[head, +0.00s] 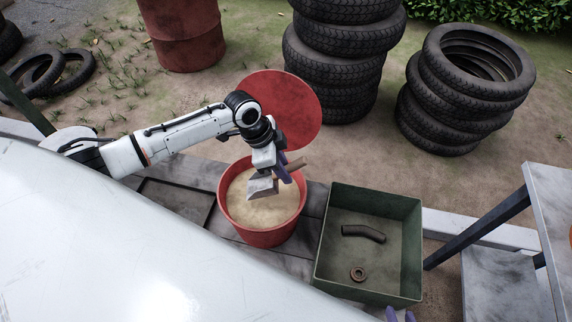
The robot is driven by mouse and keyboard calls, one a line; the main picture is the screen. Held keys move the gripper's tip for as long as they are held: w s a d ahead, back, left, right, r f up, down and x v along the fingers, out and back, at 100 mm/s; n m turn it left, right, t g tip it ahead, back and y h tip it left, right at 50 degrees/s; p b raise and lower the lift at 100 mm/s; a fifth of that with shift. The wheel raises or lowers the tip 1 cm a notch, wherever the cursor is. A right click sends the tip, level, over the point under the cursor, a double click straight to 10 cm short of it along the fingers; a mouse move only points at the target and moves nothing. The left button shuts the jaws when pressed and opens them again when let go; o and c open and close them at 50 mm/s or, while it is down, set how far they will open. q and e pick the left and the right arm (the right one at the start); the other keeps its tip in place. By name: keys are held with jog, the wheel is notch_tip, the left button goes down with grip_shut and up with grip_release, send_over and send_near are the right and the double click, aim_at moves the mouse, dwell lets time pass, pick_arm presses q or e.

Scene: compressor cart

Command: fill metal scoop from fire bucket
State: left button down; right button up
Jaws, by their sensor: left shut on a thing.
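The red fire bucket (228,218) stands on the grey boards in the middle, with pale sand (280,208) inside. A round red lid (298,105) is behind it. My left gripper (284,170) is above the bucket, shut on the brown handle (298,163) of the metal scoop. The scoop's grey metal pan (262,188) is tilted, over the sand inside the bucket's outline. I cannot tell if it touches the sand or holds any. Only the purple fingertips of my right gripper (401,315) show at the bottom edge, apart and with nothing seen between them.
A green open box (331,240) right of the bucket holds a black hose piece (364,233) and a brown ring (358,274). A large white surface (110,240) fills the lower left. A metal stand (500,285) is at right. Tyre stacks (335,60) and a rusty drum (187,35) are behind.

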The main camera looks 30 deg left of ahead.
aim_at(274, 185)
pick_arm(q)
jog(key=shift+f, duration=0.5)
jog(key=shift+s+a+f+b, duration=0.25)
jog(key=shift+a+f+b, duration=0.15)
jog(key=shift+f+b, duration=0.6)
jog(key=shift+s+a+f+b, duration=0.2)
jog(key=shift+a+f+b, duration=0.35)
jog(key=shift+f, duration=0.6)
jog(key=shift+s+a+f+b, duration=0.25)
jog(key=shift+f+b, duration=0.7)
jog(key=shift+f, duration=0.15)
notch_tip(274, 185, up, 6)
jog(key=p, duration=0.5)
jog(key=shift+f+p, duration=0.1)
jog(key=shift+p, duration=0.25)
jog(key=shift+r, duration=3.65)
